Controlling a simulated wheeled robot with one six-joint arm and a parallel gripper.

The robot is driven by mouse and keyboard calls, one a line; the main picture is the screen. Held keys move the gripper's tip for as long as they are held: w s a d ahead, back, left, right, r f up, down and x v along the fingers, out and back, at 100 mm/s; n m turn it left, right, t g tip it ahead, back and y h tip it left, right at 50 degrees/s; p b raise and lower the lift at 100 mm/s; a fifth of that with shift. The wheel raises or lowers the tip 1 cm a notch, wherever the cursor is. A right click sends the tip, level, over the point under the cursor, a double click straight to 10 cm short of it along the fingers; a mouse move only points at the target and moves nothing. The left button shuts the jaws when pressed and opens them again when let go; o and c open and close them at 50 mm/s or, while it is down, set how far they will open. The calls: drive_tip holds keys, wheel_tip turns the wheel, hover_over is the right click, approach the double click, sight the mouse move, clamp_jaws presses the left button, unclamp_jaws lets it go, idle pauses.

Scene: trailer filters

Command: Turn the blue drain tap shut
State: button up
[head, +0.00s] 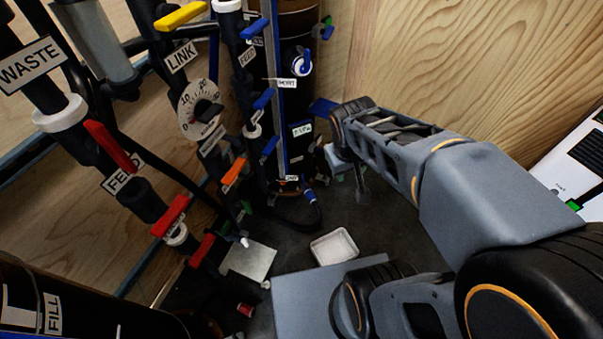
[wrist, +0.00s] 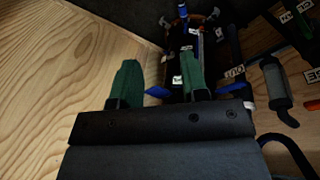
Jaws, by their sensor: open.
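Several blue tap levers show, and I cannot read for certain which label says drain. In the head view, a blue-ended fitting (head: 310,197) sits low at the foot of the dark filter column (head: 298,115), beside a small white label. Another blue lever (head: 322,107) sticks out at the column's right, by my wrist. My gripper (head: 348,178) is right of the column, partly hidden by my arm. In the wrist view, my gripper (wrist: 158,80) has its green fingers apart. A blue lever (wrist: 157,92) shows between them, and another (wrist: 220,88) is right of the right finger.
Red levers (head: 170,215), an orange lever (head: 233,173), a yellow lever (head: 181,16) and a dial (head: 200,108) crowd the left pipes. A white tray (head: 334,246) lies on the floor. A wooden wall (head: 460,70) stands close behind my arm.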

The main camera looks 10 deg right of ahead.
drive_tip(key=w+d+f+n+h+p, duration=0.1)
drive_tip(key=w+d+f+n+h, duration=0.2)
drive_tip(key=w, duration=0.4)
drive_tip(key=w+d+f+n+h, duration=0.1)
drive_tip(key=w+d+n+h, duration=0.3)
drive_tip(key=w, duration=0.3)
drive_tip(key=w+d+f+n+t+h+p, duration=0.1)
drive_tip(key=w+d+f+n+t+h, duration=0.1)
drive_tip(key=w+f+n, duration=0.45)
drive_tip(key=n+t+y+p, duration=0.2)
drive_tip(key=n+t+y, duration=0.7)
drive_tip(key=n, duration=1)
approach(303, 179)
drive_tip(key=b+x, duration=0.2)
drive_tip(key=b, duration=0.1)
drive_tip(key=b+x, duration=0.3)
drive_tip(key=b, duration=0.1)
drive_tip(key=b+x, duration=0.3)
drive_tip(key=shift+f, duration=0.3)
drive_tip(key=b+x, duration=0.2)
drive_tip(key=b, duration=0.3)
drive_tip(key=shift+w+d+r, duration=0.15)
drive_tip(key=shift+w, duration=0.15)
